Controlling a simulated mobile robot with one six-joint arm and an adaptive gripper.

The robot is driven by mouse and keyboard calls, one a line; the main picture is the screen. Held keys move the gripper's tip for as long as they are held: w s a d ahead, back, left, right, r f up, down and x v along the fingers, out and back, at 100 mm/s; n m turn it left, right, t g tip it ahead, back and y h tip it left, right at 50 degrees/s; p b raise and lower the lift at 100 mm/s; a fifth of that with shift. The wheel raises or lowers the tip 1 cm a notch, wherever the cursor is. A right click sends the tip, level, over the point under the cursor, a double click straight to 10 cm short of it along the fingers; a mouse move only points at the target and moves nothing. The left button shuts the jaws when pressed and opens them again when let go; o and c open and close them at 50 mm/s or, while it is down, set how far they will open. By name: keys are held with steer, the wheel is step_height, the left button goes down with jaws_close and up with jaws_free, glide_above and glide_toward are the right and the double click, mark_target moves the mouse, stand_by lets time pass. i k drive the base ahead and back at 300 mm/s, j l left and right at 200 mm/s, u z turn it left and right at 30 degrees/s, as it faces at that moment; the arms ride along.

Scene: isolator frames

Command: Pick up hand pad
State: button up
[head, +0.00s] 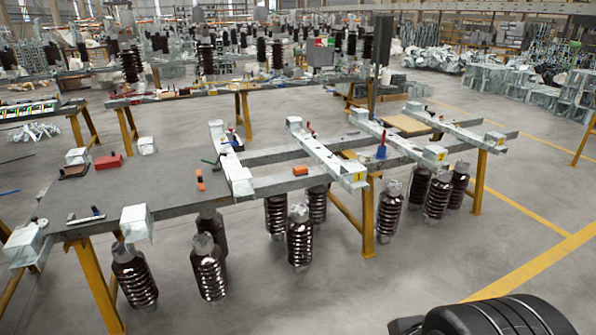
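The work table (150,190) is a grey steel top on yellow legs. On its left part lies a flat dark reddish-brown piece (74,171), which may be the hand pad. It is too small to be sure. A red block (108,161) lies just to its right, apart from it. My gripper is not in view. A dark rounded part at the bottom right looks like my own body, well away from these things.
Orange items (201,182), a blue-and-red tool (381,148) and white metal blocks (136,222) stand on the frame. Brown ribbed insulators (300,240) hang below it. A second table (180,97) stands behind.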

mark_target(299, 170)
steer(key=i+l+u, duration=0.2)
steer(key=i, duration=0.5)
steer(key=i+l+u, duration=0.2)
steer(key=i, duration=0.45)
steer(key=i+l+u, duration=0.2)
steer(key=i, duration=0.5)
steer(key=i+l+u, duration=0.25)
steer(key=i+l, duration=0.2)
steer(key=i, duration=0.15)
steer(key=i+l+u, duration=0.2)
steer(key=i+l, duration=0.3)
steer(key=i, duration=0.1)
